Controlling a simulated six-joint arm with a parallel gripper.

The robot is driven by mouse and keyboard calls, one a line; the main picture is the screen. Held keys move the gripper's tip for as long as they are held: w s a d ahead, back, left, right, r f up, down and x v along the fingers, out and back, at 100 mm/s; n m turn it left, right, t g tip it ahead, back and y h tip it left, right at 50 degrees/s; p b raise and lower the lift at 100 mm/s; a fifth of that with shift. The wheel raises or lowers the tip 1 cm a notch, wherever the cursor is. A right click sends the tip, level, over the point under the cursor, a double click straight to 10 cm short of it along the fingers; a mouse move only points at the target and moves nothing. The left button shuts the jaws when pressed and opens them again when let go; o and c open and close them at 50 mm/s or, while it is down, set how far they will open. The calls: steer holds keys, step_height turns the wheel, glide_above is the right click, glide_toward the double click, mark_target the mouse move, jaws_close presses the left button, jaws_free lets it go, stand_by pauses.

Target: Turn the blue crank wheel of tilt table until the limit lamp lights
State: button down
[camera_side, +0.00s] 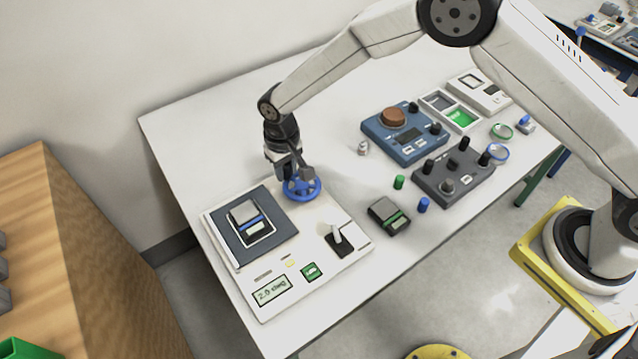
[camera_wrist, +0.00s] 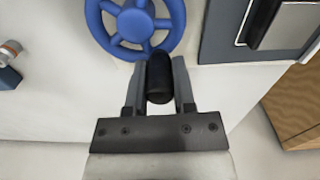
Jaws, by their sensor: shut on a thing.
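The blue crank wheel (camera_side: 302,189) sits at the back corner of the white tilt table (camera_side: 335,212). In the wrist view the spoked wheel (camera_wrist: 134,22) shows with a black handle knob (camera_wrist: 160,78) on its near rim. My gripper (camera_side: 287,174) is over the wheel and its two fingers (camera_wrist: 159,85) are shut on the black knob. The tilt table's display (camera_side: 271,291) reads about 2.0 deg. A small pale yellow lamp (camera_side: 290,263) lies above the display; I cannot tell whether it is lit. A dark plate (camera_side: 262,243) on the table bears a grey device with a blue band (camera_side: 246,222).
A lever (camera_side: 339,238) stands at the table's right. A dark meter (camera_side: 389,215), green (camera_side: 399,182) and blue (camera_side: 424,204) cylinders, and a grey knob box (camera_side: 453,175) lie to the right. A wooden cabinet (camera_side: 75,230) stands at left.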

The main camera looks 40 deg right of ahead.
steer(key=shift+r, duration=0.1)
steer(key=shift+c, duration=2.2)
jaws_free()
steer(key=shift+r, duration=0.1)
steer(key=shift+r, duration=3.75)
